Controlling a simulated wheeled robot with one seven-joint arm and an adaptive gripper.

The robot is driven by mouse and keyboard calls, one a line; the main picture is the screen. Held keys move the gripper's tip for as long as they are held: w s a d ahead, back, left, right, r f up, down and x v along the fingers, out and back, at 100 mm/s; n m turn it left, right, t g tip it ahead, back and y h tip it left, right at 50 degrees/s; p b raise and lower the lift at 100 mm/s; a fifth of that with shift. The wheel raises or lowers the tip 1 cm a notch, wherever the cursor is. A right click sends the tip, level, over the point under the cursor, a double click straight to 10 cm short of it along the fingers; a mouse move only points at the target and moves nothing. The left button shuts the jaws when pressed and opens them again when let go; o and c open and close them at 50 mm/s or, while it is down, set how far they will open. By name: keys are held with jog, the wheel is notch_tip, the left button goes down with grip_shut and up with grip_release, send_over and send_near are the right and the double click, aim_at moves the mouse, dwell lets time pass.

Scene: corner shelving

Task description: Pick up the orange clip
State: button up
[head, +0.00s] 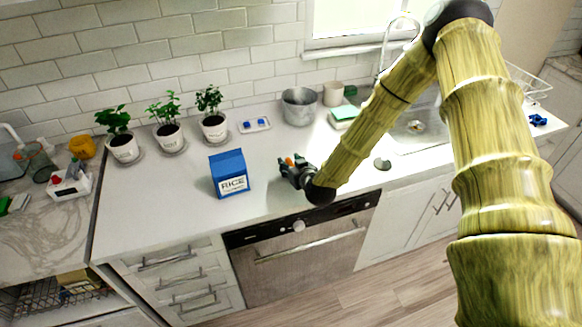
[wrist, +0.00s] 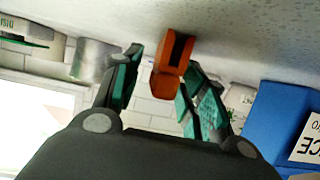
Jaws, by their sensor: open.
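The orange clip (wrist: 172,65) is in the upper middle of the wrist view, against the white counter, which appears at the top of that view. In the head view only a small orange bit of it (head: 288,161) shows by my gripper (head: 291,172); the rest is hidden. My gripper is open. In the wrist view its two dark and teal fingers (wrist: 163,57) stand on either side of the clip. The right finger looks very near the clip; I cannot tell whether it touches.
A blue rice box (head: 229,173) stands on the counter (head: 170,210) left of my gripper; it also shows in the wrist view (wrist: 275,120). Potted herbs (head: 168,136), a small tray (head: 254,125) and a metal pot (head: 299,106) stand behind. The counter's front edge is close.

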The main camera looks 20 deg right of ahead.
jog(key=shift+c, duration=0.2)
jog(key=c, duration=0.8)
jog(key=shift+r, duration=0.15)
